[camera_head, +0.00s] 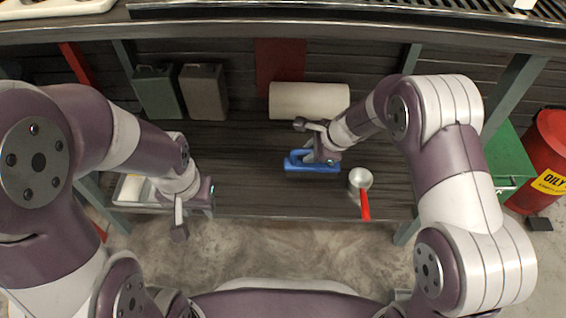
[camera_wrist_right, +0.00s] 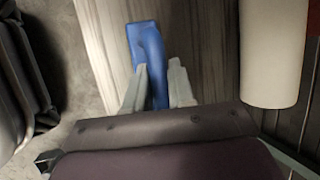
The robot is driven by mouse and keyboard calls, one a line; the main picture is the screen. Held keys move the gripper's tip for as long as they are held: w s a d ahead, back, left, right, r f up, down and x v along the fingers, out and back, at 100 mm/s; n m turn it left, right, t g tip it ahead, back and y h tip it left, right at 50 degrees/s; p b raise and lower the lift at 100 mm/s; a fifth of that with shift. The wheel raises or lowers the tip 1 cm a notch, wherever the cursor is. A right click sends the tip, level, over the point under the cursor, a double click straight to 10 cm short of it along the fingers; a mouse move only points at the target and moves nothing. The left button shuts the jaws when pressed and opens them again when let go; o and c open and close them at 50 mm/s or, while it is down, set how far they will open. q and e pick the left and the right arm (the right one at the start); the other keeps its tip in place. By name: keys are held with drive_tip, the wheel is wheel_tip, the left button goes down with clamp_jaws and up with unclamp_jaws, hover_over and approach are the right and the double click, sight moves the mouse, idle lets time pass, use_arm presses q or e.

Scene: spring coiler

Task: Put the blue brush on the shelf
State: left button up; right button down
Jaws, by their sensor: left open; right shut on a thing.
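The blue brush (camera_head: 314,166) is at the lower shelf (camera_head: 250,185) in the head view, near its middle. In the right wrist view the blue brush (camera_wrist_right: 148,50) lies between the two fingers. My right gripper (camera_head: 318,156) is shut on the brush; it also shows in the right wrist view (camera_wrist_right: 158,85). I cannot tell whether the brush touches the shelf surface. My left gripper (camera_head: 180,222) is open and empty, at the shelf's front left edge. The lower part of the brush is partly hidden by the fingers.
Two canisters (camera_head: 204,92) stand at the back left. A metal tray (camera_head: 133,190) is by my left arm. The shelf's middle left is clear.

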sight(295, 166)
drive_tip(key=a+f, duration=0.2)
drive_tip(key=a, duration=0.1)
drive_tip(key=a+f+b, duration=0.1)
drive_tip(key=a, duration=0.1)
drive_tip(key=shift+f, duration=0.1)
wheel_tip(295, 166, down, 4)
drive_tip(key=b, duration=0.4)
drive_tip(key=shift+a+f, duration=0.15)
drive_tip(key=shift+f, duration=0.05)
drive_tip(key=shift+s+r, duration=0.1)
drive_tip(key=shift+r, duration=0.1)
drive_tip(key=shift+f, duration=0.1)
drive_tip(key=c, duration=1)
unclamp_jaws()
use_arm(q)
wheel_tip(295, 166, down, 6)
use_arm(e)
drive_tip(key=shift+o, duration=0.2)
